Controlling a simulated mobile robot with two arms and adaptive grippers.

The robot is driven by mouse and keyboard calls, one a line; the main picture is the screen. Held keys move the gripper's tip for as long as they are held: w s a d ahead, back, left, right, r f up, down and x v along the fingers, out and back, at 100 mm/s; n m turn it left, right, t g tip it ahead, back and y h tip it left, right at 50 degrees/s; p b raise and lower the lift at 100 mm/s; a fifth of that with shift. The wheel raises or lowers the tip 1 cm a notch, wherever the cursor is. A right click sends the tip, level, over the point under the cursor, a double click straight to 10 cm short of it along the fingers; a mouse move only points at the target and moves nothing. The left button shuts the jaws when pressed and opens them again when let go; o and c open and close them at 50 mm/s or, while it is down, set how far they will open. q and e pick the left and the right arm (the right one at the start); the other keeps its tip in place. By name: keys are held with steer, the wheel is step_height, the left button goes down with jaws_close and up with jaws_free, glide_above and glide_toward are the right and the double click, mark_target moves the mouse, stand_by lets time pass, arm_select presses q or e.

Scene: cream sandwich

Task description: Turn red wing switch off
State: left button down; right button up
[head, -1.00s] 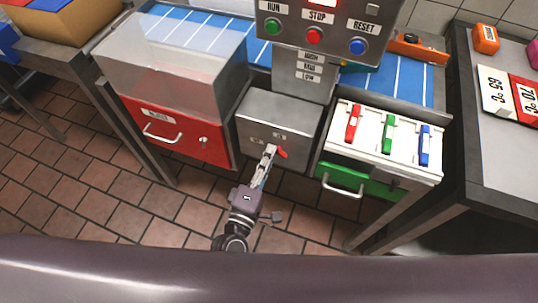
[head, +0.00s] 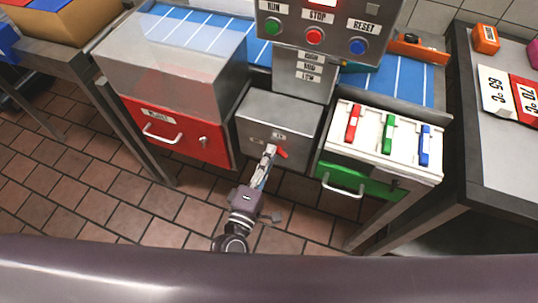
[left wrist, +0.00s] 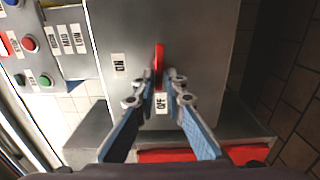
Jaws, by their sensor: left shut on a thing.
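The red wing switch (head: 282,153) is on the front of a grey metal box (head: 258,128) in the head view. In the left wrist view the red wing (left wrist: 159,55) stands upright in the picture, with an ON label (left wrist: 119,66) to its left and an OFF label (left wrist: 161,102) below it. My left gripper (head: 271,150) is at the switch in the head view. In the left wrist view its fingertips (left wrist: 161,82) are shut on the lower part of the red wing, one on each side. My right gripper is not in view.
A red drawer (head: 175,133) with a handle is left of the box. A green drawer (head: 360,180) under a white panel (head: 340,140) of red, green and blue switches is to the right. A control panel (head: 335,15) with buttons stands above. Tiled floor is in front.

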arm_select(q)
steer(key=shift+s+f, duration=0.1)
steer(key=shift+f, duration=0.05)
stand_by(0.7)
steer(key=c, duration=2.1)
jaws_free()
steer(key=v, duration=1.2)
steer(key=shift+o, duration=0.6)
